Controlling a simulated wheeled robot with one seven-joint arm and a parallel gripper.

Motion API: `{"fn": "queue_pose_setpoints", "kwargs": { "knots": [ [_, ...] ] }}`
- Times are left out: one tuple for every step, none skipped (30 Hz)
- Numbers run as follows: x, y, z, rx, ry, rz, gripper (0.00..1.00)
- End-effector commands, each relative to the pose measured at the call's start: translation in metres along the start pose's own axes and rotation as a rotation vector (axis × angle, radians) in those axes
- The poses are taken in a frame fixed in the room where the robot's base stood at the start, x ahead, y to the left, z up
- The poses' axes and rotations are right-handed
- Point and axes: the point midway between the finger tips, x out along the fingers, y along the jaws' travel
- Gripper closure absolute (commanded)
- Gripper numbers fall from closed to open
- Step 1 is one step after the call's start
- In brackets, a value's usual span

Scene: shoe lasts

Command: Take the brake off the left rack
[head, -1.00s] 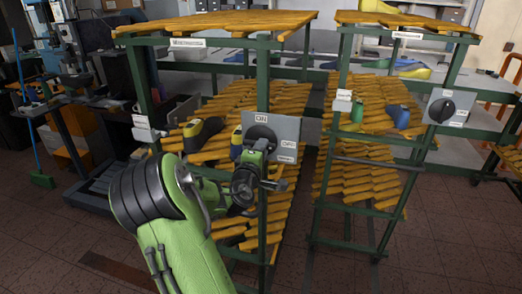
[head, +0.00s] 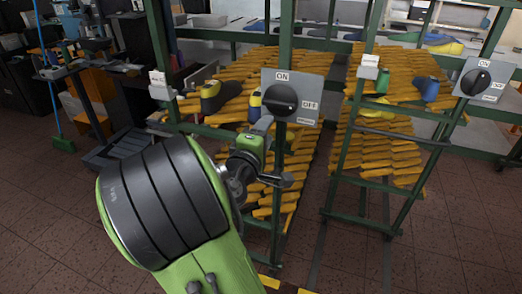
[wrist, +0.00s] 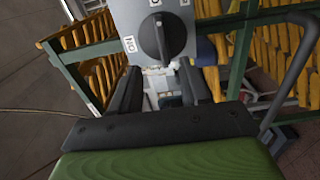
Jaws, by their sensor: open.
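The left rack (head: 284,35) is a green frame with yellow-orange slatted shelves. Its brake is a black rotary knob (head: 280,99) on a grey panel (head: 306,85) with ON at the top and OFF at the right. The knob's handle lies about level, with one end toward OFF. In the wrist view the knob (wrist: 157,38) stands just beyond my gripper (wrist: 160,70), its white mark toward the picture top and the ON label at lower left. My gripper (head: 262,128) is open and empty, just below the knob and apart from it.
The right rack (head: 365,90) has a similar knob (head: 476,82), its handle steeply tilted. Yellow-and-dark (head: 220,95), green and blue shoe lasts lie on the shelves. The floor in front is clear.

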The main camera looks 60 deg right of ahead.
Motion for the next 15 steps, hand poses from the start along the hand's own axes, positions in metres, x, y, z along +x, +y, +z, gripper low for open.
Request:
{"fn": "queue_pose_setpoints", "kwargs": {
  "knots": [
    [-0.006,-0.011,0.000,0.010,0.007,-0.007,0.54],
    [-0.010,-0.011,-0.001,0.009,0.009,-0.007,0.54],
    [-0.016,-0.009,-0.002,0.006,0.009,-0.004,0.54],
    [-0.019,-0.009,-0.002,0.005,0.009,-0.004,0.54],
    [-0.022,-0.008,-0.002,0.004,0.008,-0.004,0.54],
    [-0.025,-0.008,-0.001,0.004,0.006,-0.005,0.54],
    [-0.027,-0.007,-0.001,0.002,0.005,-0.005,0.54],
    [-0.028,-0.007,0.000,0.002,0.003,-0.006,0.54],
    [-0.030,-0.006,0.000,0.001,0.002,-0.006,0.54],
    [-0.030,-0.005,0.001,0.000,0.000,-0.006,0.54],
    [-0.031,-0.005,0.001,0.001,-0.001,-0.007,0.54],
    [-0.031,-0.004,0.001,0.000,-0.001,-0.007,0.54],
    [-0.031,-0.004,0.002,0.000,-0.002,-0.007,0.54],
    [-0.031,-0.003,0.002,-0.001,-0.002,-0.007,0.54],
    [-0.031,-0.003,0.002,-0.001,-0.002,-0.006,0.54]
  ]
}}
